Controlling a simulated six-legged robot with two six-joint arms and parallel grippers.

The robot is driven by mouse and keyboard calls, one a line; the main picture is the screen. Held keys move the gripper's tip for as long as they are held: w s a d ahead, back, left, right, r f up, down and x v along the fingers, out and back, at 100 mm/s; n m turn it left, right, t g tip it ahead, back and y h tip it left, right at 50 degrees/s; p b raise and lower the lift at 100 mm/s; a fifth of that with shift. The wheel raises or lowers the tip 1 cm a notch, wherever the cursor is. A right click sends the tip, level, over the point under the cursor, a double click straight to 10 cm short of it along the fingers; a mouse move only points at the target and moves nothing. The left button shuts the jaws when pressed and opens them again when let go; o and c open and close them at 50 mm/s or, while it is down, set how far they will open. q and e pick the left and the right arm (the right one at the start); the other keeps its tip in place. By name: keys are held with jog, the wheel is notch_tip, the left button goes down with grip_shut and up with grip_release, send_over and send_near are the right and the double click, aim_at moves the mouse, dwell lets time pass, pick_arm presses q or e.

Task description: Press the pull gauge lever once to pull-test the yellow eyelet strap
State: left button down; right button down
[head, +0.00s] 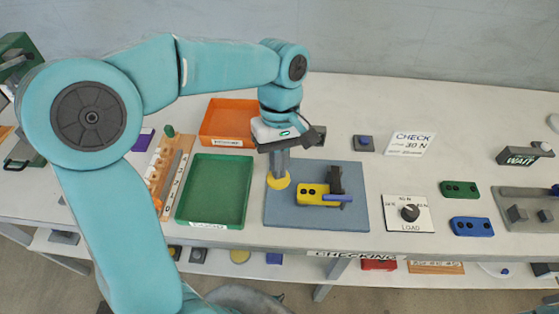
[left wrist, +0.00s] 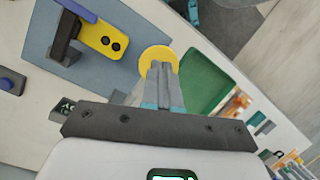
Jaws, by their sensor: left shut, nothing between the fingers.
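The yellow eyelet strap (head: 313,198) lies on the blue-grey mat (head: 348,216), two dark holes showing. A dark upright post (head: 336,179) stands at it, with a blue-violet bar (head: 339,198), apparently the gauge lever, across its front. In the left wrist view the strap (left wrist: 105,41), post (left wrist: 63,45) and bar (left wrist: 77,10) are at upper left. My left gripper (head: 279,172) is shut and empty, pointing down over a round yellow disc (head: 278,183), left of the strap. The disc (left wrist: 158,54) is partly hidden by the fingertips; contact cannot be told. My right gripper is not in view.
A green tray (head: 212,190) and an orange tray (head: 228,120) stand left of the mat. A LOAD dial (head: 409,213), a green block (head: 459,189) and a blue block (head: 471,226) are to the right. A CHECK card (head: 410,144) lies behind.

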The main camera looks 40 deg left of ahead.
aim_at(278, 184)
pick_arm(q)
jog(key=shift+b+x, duration=1.25)
jog(key=shift+x, duration=0.55)
jog(key=shift+b+x, duration=0.7)
jog(key=shift+x, duration=0.25)
jog(key=shift+r, duration=0.1)
jog(key=shift+p+v, duration=1.05)
jog(key=shift+p, duration=0.15)
jog(key=shift+p+v, duration=4.1)
jog(key=shift+p, duration=0.1)
